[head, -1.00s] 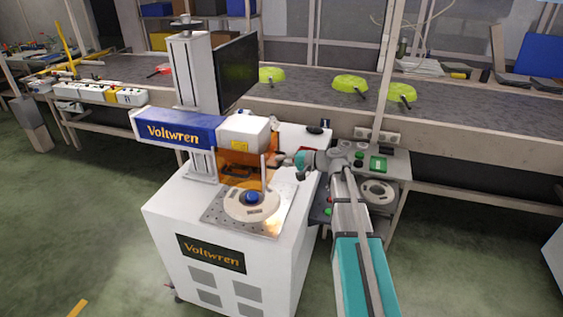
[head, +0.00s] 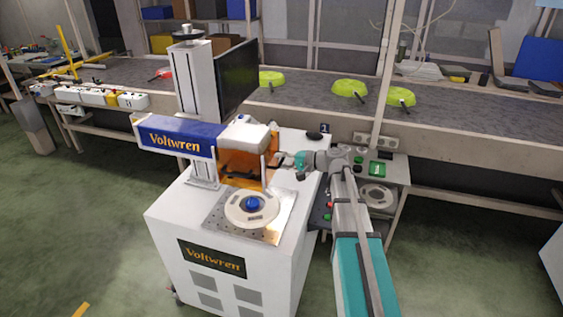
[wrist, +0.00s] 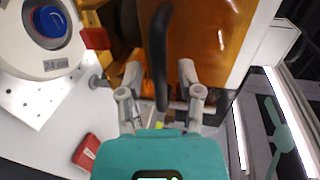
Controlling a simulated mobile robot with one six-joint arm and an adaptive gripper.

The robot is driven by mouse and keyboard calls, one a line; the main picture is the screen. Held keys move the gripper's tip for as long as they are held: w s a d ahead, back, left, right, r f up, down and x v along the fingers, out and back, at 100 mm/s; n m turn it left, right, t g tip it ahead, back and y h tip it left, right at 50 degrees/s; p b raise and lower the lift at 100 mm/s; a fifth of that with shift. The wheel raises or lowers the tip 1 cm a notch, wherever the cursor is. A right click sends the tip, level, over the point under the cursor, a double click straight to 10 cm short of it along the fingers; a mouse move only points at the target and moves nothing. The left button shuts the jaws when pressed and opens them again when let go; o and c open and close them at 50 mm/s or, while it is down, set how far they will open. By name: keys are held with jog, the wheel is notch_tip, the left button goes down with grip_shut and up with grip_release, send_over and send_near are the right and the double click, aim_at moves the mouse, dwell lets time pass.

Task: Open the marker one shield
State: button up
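The marker is a white machine with a blue "Voltwren" arm (head: 175,137) and a white head. Its orange see-through shield (head: 250,163) covers the front of the head and looks tilted up, above the round fixture. In the wrist view the shield (wrist: 205,40) fills the upper middle, with its black bar handle (wrist: 160,55) running lengthwise. My gripper (head: 281,160) is at the shield's right side. In the wrist view my gripper (wrist: 160,78) has its fingers apart, one on each side of the handle, with gaps visible.
A round white fixture with a blue centre (head: 251,203) sits on the perforated plate (head: 228,228). A "1" sign (head: 324,128) stands behind. A red block (wrist: 86,152) is near my gripper.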

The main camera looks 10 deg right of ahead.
jog(key=shift+f, duration=0.1)
dwell(0.3)
notch_tip(320, 180, down, 10)
jog(key=b, duration=1.1)
jog(key=p+v, duration=0.3)
jog(key=v, duration=1)
jog(key=s+a+f+n+g+h+p, duration=0.35)
jog(key=s+a+g+h+p, duration=0.3)
jog(key=s+a, duration=0.35)
jog(key=s+a+r+n+g+h+p, duration=0.1)
jog(key=s+a+n+h+p, duration=0.1)
jog(key=s+h+p, duration=0.4)
jog(key=shift+s+a+r+h+p, duration=0.4)
jog(key=shift+s+a+h, duration=0.15)
jog(key=shift+s, duration=0.45)
jog(key=shift+n, duration=0.25)
